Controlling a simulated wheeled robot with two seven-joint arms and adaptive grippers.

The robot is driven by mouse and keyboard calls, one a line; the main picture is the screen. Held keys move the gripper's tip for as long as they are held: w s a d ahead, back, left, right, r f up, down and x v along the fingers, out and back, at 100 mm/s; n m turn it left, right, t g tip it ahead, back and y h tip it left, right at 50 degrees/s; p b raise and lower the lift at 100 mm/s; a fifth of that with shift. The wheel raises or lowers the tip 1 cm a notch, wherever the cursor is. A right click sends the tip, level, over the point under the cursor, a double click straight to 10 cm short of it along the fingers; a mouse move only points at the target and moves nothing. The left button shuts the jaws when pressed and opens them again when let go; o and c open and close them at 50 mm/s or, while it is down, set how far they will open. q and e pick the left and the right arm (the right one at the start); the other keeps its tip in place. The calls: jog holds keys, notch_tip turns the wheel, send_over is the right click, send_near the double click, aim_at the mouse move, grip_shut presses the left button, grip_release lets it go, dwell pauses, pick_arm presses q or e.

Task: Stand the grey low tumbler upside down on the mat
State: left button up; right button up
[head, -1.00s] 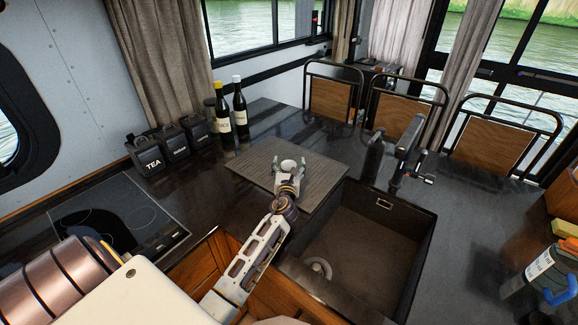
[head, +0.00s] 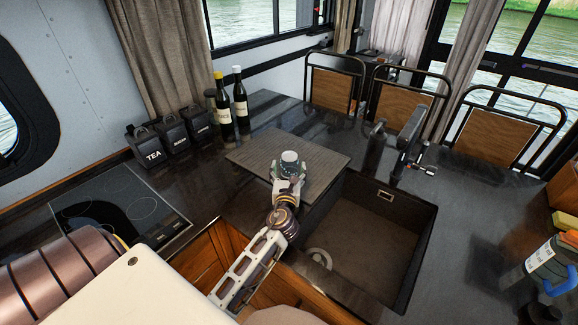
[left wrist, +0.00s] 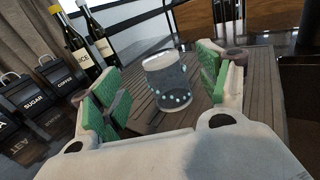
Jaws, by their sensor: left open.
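The grey low tumbler (head: 289,157) stands on the ribbed grey-brown mat (head: 252,153), near its middle right. In the left wrist view it is a translucent grey glass (left wrist: 168,82) with small pale dots. A pale, flat-looking end faces up, which looks like its base, so it appears upside down. My left gripper (head: 288,172) is at the tumbler's near side. In the left wrist view its green-padded fingers are open, one on either side of the glass, with gaps visible. My right gripper is not in view.
A dark sink (head: 365,240) with a tap (head: 405,135) lies right of the mat. Two bottles (head: 240,98) and several black canisters (head: 172,133) stand behind and left. A hob (head: 115,205) is at the left. Chairs line the far side.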

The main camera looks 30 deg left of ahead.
pick_arm(q)
jog(key=shift+v, duration=1.95)
